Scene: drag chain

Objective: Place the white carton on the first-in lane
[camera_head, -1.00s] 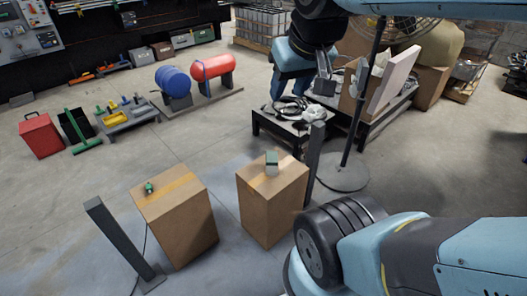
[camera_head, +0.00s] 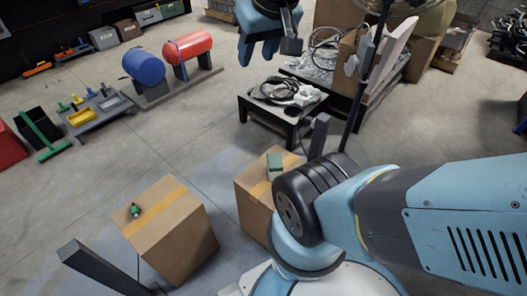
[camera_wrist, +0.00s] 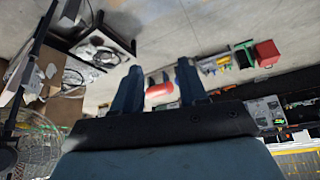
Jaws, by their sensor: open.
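I cannot make out a white carton for sure in either view. The nearest match is a pale flat slab (camera_head: 390,62) leaning at the right of the low tables in the head view. A first-in lane cannot be told apart from the other things.
Two brown cardboard boxes, left (camera_head: 172,235) and right (camera_head: 252,205), stand in front, with small green items on top. A dark post (camera_head: 100,268) is at front left. A low black table (camera_head: 262,118) holds cables. Blue (camera_head: 143,66) and red (camera_head: 190,46) tanks stand behind.

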